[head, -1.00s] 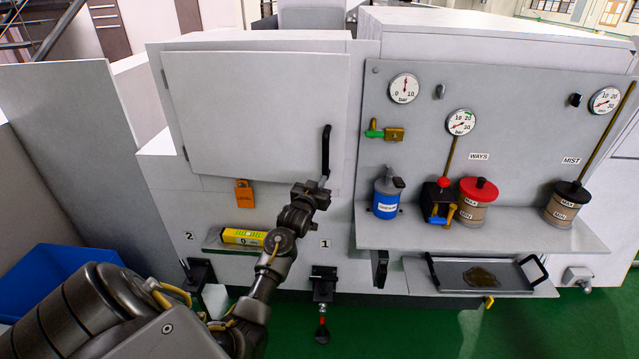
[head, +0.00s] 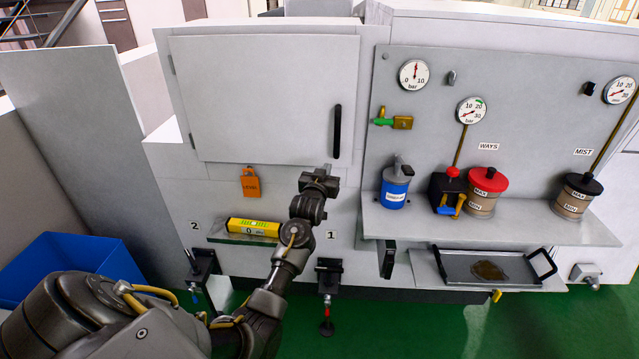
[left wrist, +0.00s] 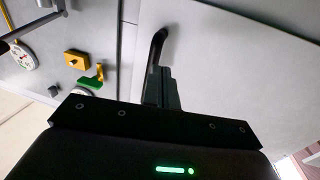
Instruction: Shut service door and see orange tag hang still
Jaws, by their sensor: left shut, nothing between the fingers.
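The service door (head: 265,100) is a pale grey panel with hinges on its left side. It looks flush or nearly flush with the cabinet; a small gap cannot be ruled out. Its black bar handle (head: 337,132) is upright near the right edge, and also shows in the left wrist view (left wrist: 157,46). The orange tag (head: 250,182) hangs just under the door's lower edge, slightly tilted. My left gripper (head: 325,176) is shut and empty, just below the handle's lower end. In the left wrist view its fingers (left wrist: 162,88) overlap the handle's end; contact cannot be told.
A yellow level (head: 254,227) lies on a small ledge below the tag. Right of the door, a gauge panel stands over a shelf (head: 400,225) with a blue canister (head: 395,188) and several other items. A blue bin (head: 60,268) stands at lower left.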

